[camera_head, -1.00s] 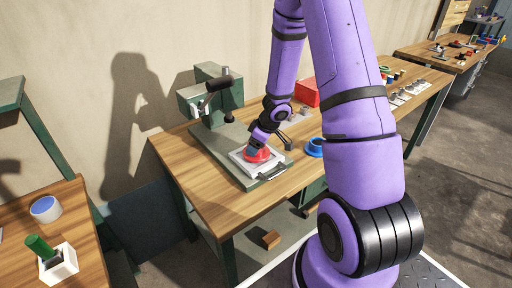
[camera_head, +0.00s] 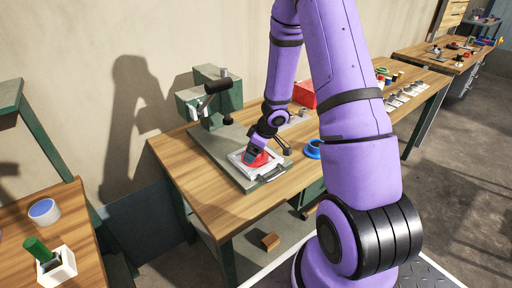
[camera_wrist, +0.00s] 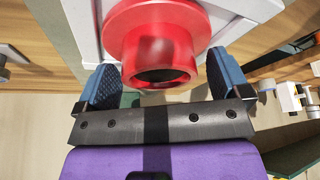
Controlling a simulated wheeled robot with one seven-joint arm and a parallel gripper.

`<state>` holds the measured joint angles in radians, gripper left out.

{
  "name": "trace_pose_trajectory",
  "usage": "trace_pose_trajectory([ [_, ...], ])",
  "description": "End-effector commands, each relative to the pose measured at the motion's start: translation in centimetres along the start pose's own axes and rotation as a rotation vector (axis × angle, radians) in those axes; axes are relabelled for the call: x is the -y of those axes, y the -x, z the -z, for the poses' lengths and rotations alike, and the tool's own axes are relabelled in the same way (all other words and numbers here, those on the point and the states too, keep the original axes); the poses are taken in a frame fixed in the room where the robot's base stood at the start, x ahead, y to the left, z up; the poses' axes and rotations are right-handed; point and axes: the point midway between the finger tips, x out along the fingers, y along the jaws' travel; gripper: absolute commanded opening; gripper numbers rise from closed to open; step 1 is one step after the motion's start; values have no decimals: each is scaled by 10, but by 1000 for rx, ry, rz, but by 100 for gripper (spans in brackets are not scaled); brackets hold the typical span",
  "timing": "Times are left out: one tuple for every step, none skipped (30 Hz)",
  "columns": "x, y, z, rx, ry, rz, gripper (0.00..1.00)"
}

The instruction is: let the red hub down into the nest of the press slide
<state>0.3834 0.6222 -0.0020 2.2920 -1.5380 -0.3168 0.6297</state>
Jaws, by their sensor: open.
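The red hub (camera_head: 263,160) is a flanged round piece with a dark bore. It is at the white press slide (camera_head: 238,157), on the green press base. In the wrist view the hub (camera_wrist: 150,32) shows its flange against the white slide (camera_wrist: 240,14). My gripper (camera_head: 257,153) is at the hub, partly covering it in the head view. Its blue pads stand either side of the hub's near end in the wrist view, open, with a gap visible on the left. The nest is hidden, so I cannot tell how deep the hub sits.
The green press (camera_head: 212,92) with its black lever stands behind the slide. A blue ring-shaped part (camera_head: 313,149) lies to the right, and a red box (camera_head: 304,94) stands farther back. The bench's front left (camera_head: 222,212) is clear.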

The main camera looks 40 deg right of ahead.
Motion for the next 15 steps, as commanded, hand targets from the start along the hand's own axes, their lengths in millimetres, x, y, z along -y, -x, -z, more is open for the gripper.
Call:
trace_pose_trajectory([
  [0, 1, 1, 0, 0, -1, 95],
  [0, 2, 1, -1, 1, -1, 95],
  [0, 5, 1, -1, 1, -2, 95],
  [0, 8, 2, -2, 2, -2, 95],
  [-1, 10, 2, -2, 1, -2, 95],
  [-1, 15, 2, -2, 2, -3, 95],
  [-1, 19, 2, -2, 2, -3, 95],
  [-1, 24, 2, -2, 1, -4, 95],
  [-1, 30, 1, -1, 1, -4, 95],
  [0, 35, 1, -1, 2, -4, 95],
  [0, 40, 2, -1, 4, -4, 95],
  [0, 47, 2, -3, 5, -4, 95],
  [0, 52, 2, -3, 4, -4, 95],
  [0, 57, 2, -2, 4, -4, 95],
  [0, 65, 2, -2, 3, -4, 95],
])
